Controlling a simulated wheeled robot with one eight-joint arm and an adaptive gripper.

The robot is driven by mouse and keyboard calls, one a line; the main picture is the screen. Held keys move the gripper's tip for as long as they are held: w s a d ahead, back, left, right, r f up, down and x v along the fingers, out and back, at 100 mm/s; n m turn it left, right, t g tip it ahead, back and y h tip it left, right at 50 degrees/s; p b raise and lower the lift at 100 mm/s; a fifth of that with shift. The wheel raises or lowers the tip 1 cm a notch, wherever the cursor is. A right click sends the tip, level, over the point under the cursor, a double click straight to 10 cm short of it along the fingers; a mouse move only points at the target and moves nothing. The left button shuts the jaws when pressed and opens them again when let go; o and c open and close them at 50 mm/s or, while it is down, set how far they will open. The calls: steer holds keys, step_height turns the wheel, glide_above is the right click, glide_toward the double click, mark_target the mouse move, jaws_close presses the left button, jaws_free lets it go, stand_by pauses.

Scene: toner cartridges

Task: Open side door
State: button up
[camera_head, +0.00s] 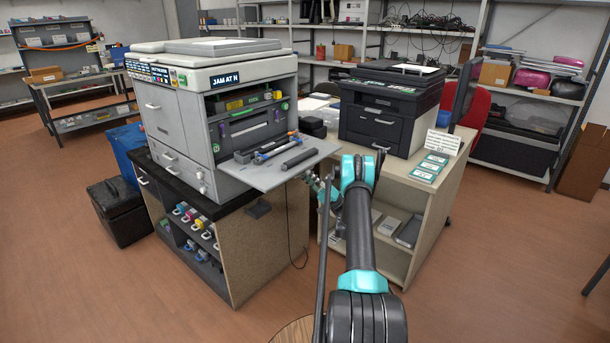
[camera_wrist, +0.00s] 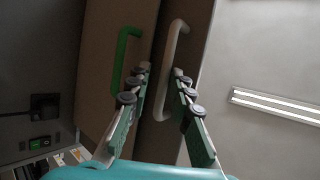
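My gripper (camera_head: 318,188) is near this panel's right edge, partly hidden by my arm. In the wrist view my gripper (camera_wrist: 158,98) is open. A white bar handle (camera_wrist: 170,70) lies between its fingers; contact cannot be told. A green handle (camera_wrist: 122,65) is left of the left finger.
A smaller black printer (camera_head: 390,110) stands on a wooden desk to the right, with green-white cards (camera_head: 430,167) beside it. Coloured cartridges (camera_head: 200,222) sit in the cabinet below the large printer. A black case (camera_head: 117,210) stands on the floor at left. The front floor is mostly clear.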

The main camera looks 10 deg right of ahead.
steer(key=s+d, duration=0.4)
steer(key=d, duration=0.8)
steer(key=shift+s+f, duration=0.25)
steer(key=shift+f, duration=0.2)
steer(key=shift+d, duration=0.1)
